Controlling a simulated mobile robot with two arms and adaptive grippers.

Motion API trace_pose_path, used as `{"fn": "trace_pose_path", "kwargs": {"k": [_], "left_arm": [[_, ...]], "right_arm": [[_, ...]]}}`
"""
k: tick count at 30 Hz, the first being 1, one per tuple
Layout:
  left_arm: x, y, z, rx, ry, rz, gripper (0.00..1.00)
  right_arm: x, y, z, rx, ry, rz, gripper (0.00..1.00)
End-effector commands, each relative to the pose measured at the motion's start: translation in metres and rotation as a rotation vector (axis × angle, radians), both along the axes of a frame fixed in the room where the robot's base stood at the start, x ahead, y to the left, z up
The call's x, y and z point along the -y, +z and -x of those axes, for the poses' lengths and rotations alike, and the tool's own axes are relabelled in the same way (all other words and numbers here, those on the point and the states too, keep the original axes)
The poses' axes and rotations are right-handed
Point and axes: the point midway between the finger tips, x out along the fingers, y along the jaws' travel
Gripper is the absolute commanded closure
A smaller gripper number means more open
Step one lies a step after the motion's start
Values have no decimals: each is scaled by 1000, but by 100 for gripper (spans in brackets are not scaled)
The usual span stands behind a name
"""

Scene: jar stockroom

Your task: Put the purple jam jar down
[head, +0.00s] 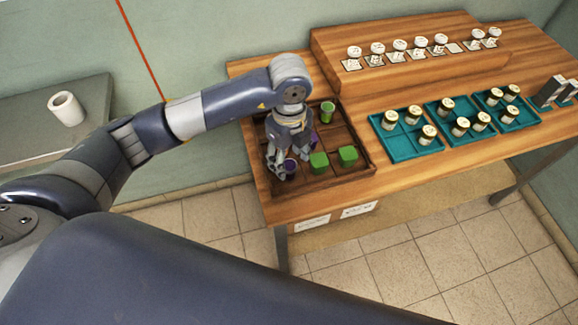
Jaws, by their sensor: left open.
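My left gripper (285,157) is open and points down over the left part of a dark wooden crate (345,179) with compartments. A purple jar (290,166) stands in the crate at its fingertips, partly covered by the fingers. I cannot tell whether the fingers touch it. A second purple thing (314,138) shows just right of the gripper, mostly hidden behind it. My right gripper is not in view.
The crate also holds a green jar (327,111) and green blocky items (319,162) (348,156). Teal trays (401,151) with jars stand to the right. A raised wooden shelf (405,73) behind holds white-lidded jars and cards.

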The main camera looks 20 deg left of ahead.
Motion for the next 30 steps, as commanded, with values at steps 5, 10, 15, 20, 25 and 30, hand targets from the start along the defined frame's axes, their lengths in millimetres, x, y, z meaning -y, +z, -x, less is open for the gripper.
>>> {"fn": "trace_pose_path", "kwargs": {"k": [5,10,15,20,25,30], "left_arm": [[0,38,-1,6,-2,1,48],[0,64,-1,4,0,0,48],[0,76,0,2,0,0,48],[0,77,0,0,0,0,48],[0,77,0,0,0,0,48],[0,77,0,0,0,0,48]], "right_arm": [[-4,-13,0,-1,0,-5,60],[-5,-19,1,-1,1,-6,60],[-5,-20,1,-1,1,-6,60],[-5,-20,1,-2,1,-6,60],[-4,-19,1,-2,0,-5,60],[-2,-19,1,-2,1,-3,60]]}}
